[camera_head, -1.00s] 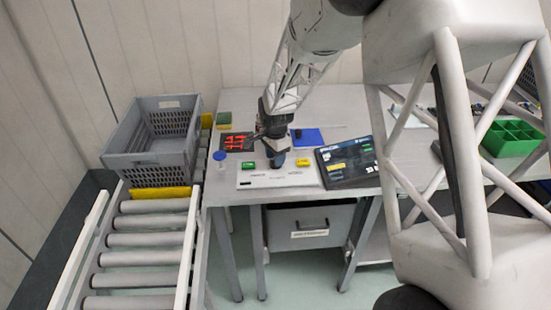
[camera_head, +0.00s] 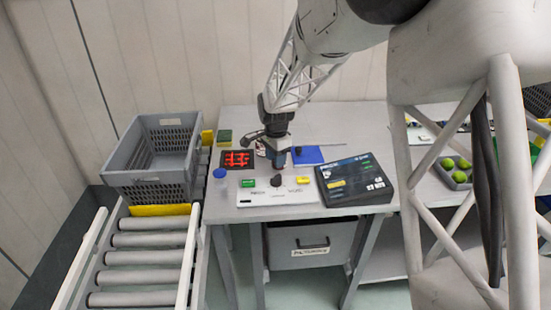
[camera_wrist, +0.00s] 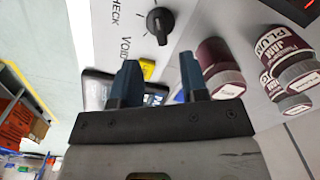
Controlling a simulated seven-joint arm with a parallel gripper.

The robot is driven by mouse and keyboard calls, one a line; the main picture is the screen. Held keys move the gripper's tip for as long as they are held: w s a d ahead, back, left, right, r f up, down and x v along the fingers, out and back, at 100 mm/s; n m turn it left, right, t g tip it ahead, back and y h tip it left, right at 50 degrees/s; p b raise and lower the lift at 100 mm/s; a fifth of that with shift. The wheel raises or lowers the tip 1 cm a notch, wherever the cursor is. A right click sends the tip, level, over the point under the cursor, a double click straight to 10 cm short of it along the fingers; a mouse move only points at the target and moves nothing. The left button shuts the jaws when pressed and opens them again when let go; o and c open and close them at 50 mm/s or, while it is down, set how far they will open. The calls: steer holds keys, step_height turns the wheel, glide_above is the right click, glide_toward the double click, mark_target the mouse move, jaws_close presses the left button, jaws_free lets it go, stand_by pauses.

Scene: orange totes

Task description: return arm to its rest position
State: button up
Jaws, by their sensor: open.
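My gripper (camera_head: 279,160) hangs at the end of my arm over the grey bench (camera_head: 350,128), just behind a white control panel (camera_head: 275,198). In the wrist view its two blue fingers (camera_wrist: 160,75) stand apart with nothing between them. The panel carries a green button (camera_head: 248,183), a black knob (camera_head: 276,181) and a yellow button (camera_head: 303,180). The wrist view shows the knob (camera_wrist: 159,25) close up beside the printed words CHECK and VOID. My gripper is apart from the knob.
A black screen unit (camera_head: 355,180) stands right of the panel. A blue pad (camera_head: 307,154), a red-and-black tray (camera_head: 237,159) and a blue-lidded jar (camera_head: 220,176) are nearby. Plum jam jars (camera_wrist: 218,68) show in the wrist view. A grey crate (camera_head: 190,165) stands left, behind rollers (camera_head: 145,260).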

steer(key=s+d+r+n, duration=0.3)
steer(key=s+d+r, duration=0.1)
steer(key=s+r, duration=0.55)
steer(key=s+d+r+n+t, duration=0.1)
steer(key=s+d+r+n, duration=0.1)
steer(key=s, duration=0.8)
steer(key=s+d+r+n, duration=0.2)
steer(key=s+d+n, duration=0.1)
steer(key=s, duration=0.8)
steer(key=s+d+r+n+t, duration=0.1)
steer(key=s+n, duration=0.3)
steer(key=s, duration=0.7)
steer(key=shift+s+d+r+t, duration=0.25)
steer(key=shift+d+r, duration=0.2)
steer(key=shift+d, duration=0.3)
